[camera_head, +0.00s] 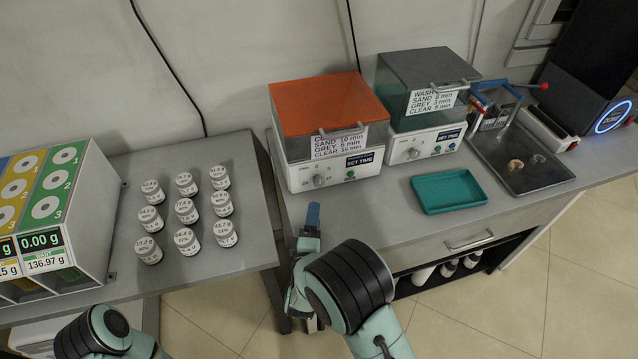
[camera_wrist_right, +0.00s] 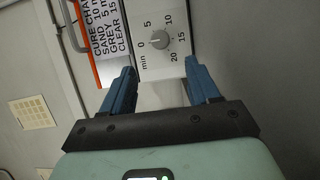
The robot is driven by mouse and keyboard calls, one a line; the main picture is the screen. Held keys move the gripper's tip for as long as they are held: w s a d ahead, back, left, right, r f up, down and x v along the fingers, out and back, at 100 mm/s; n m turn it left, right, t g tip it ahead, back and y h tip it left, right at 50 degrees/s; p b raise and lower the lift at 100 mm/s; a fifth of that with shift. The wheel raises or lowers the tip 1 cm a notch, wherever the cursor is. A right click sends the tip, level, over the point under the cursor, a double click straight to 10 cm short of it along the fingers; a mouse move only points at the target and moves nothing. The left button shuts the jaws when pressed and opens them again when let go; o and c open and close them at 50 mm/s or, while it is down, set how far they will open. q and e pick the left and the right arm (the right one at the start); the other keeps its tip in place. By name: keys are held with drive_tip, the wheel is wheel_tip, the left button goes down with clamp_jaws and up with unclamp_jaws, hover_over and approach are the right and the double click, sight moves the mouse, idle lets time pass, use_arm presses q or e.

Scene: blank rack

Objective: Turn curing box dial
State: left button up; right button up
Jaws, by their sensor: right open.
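The curing box (camera_head: 305,140) has an orange lid and a white front panel, and stands on the right-hand bench. Its dial (camera_head: 319,180) is a small grey knob at the left of that panel. In the right wrist view the dial (camera_wrist_right: 160,40) shows large, with marks from 0 to 20 min; its exact setting is hard to read. My right gripper (camera_head: 312,212) is in front of and below the dial, apart from it. In the wrist view its blue fingers (camera_wrist_right: 160,80) are open and empty, and the dial lies between and beyond them. My left gripper is out of view.
A grey-lidded wash box (camera_head: 425,85) stands right of the curing box. A teal tray (camera_head: 448,191) and a metal tray (camera_head: 545,178) lie further right. Several white-capped jars (camera_head: 186,211) stand on the left bench beside a dispenser (camera_head: 90,210). The bench front near the curing box is clear.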

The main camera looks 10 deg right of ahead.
sight(319, 184)
drive_tip(key=x, duration=1.1)
drive_tip(key=c, duration=1)
